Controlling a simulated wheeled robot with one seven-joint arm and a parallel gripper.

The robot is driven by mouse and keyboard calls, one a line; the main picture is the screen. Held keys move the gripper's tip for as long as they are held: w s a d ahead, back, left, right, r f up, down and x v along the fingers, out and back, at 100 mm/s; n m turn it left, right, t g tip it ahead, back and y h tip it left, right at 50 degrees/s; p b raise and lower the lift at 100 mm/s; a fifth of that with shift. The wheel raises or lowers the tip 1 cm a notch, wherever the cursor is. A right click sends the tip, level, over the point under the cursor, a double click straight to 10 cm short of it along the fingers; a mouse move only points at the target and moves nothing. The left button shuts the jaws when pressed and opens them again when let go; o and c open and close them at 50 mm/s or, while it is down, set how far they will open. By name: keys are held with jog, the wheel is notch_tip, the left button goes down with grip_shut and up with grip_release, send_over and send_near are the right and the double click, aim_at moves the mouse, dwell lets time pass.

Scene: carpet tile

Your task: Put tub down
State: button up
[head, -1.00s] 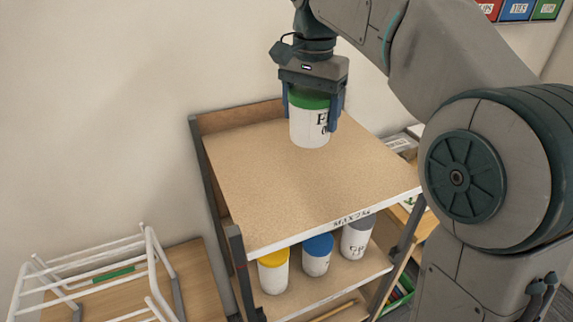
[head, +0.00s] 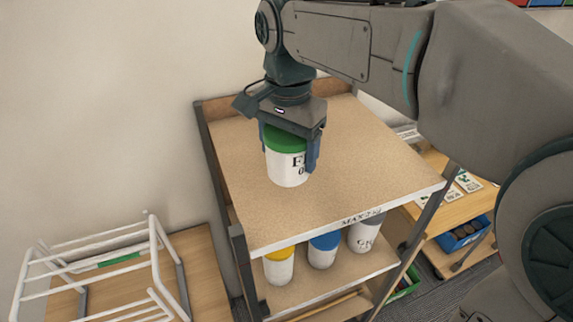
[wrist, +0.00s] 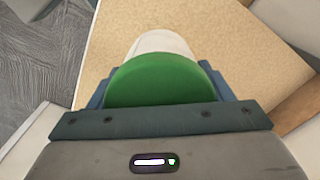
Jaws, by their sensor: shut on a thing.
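A white tub (head: 288,168) with a green lid and dark lettering is held upright in my gripper (head: 291,152). The gripper's blue fingers are shut on its two sides, near the lid. The tub is over the left part of the shelf unit's top board (head: 360,160); I cannot tell whether its base touches the board. In the wrist view the green lid (wrist: 160,82) fills the space between the fingers, with the board behind it.
Tubs with yellow (head: 279,264), blue (head: 324,249) and grey (head: 366,234) lids stand on the shelf below. A white wire rack (head: 100,262) stands at the lower left. A blue bin (head: 463,235) is at the right. The top board is otherwise clear.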

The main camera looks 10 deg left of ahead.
jog(key=shift+s+a+f, duration=0.15)
jog(key=shift+s+f, duration=0.1)
jog(key=shift+f, duration=0.2)
jog(key=shift+f+p, duration=0.35)
jog(key=shift+f, duration=1.35)
jog(key=shift+f, duration=0.1)
jog(key=shift+f, duration=0.15)
jog(key=o, duration=1.3)
jog(key=shift+o, duration=0.2)
notch_tip(320, 180, up, 12)
jog(key=shift+r+b, duration=0.25)
jog(key=shift+b, duration=0.25)
